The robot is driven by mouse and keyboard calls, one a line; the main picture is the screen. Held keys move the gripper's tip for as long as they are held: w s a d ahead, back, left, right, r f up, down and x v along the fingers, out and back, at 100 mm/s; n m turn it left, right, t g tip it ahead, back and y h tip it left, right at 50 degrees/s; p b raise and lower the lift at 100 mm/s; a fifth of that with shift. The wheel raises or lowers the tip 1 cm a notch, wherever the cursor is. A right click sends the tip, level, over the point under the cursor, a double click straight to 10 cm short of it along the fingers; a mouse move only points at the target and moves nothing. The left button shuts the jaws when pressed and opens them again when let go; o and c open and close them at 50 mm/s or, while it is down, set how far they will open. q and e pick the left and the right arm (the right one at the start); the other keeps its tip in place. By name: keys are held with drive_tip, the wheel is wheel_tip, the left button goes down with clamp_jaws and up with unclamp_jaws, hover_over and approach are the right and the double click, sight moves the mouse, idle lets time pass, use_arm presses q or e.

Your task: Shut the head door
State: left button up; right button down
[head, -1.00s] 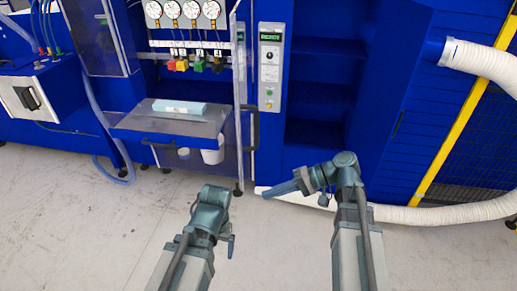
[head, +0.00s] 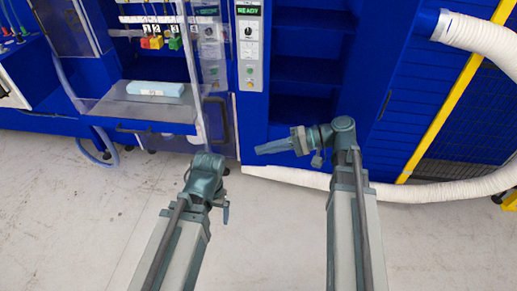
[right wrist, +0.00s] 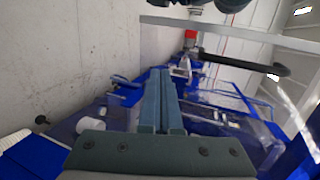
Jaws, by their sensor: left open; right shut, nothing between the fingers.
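The head door (head: 190,75) is a clear panel with a pale frame, standing open and swung out from the blue machine, seen nearly edge-on in the head view. A dark bar handle (head: 217,120) shows at its lower right. My left gripper (head: 205,168) is just below the door's lower end; its fingers are mostly hidden by the wrist, and contact cannot be told. My right gripper (head: 265,148) is shut and empty, pointing left, to the right of and below the handle. Its closed fingers (right wrist: 160,95) also show in the right wrist view.
A clear-fronted drawer or tray (head: 135,108) with a light-blue foam block (head: 155,88) stands left of the door. A control panel (head: 249,50) reading READY is to the right. A white hose (head: 440,192) lies along the floor at right. The floor in front is clear.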

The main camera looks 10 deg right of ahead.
drive_tip(key=r+b+x, duration=0.1)
drive_tip(key=x, duration=1)
drive_tip(key=shift+a+b, duration=0.35)
drive_tip(key=shift+b, duration=0.05)
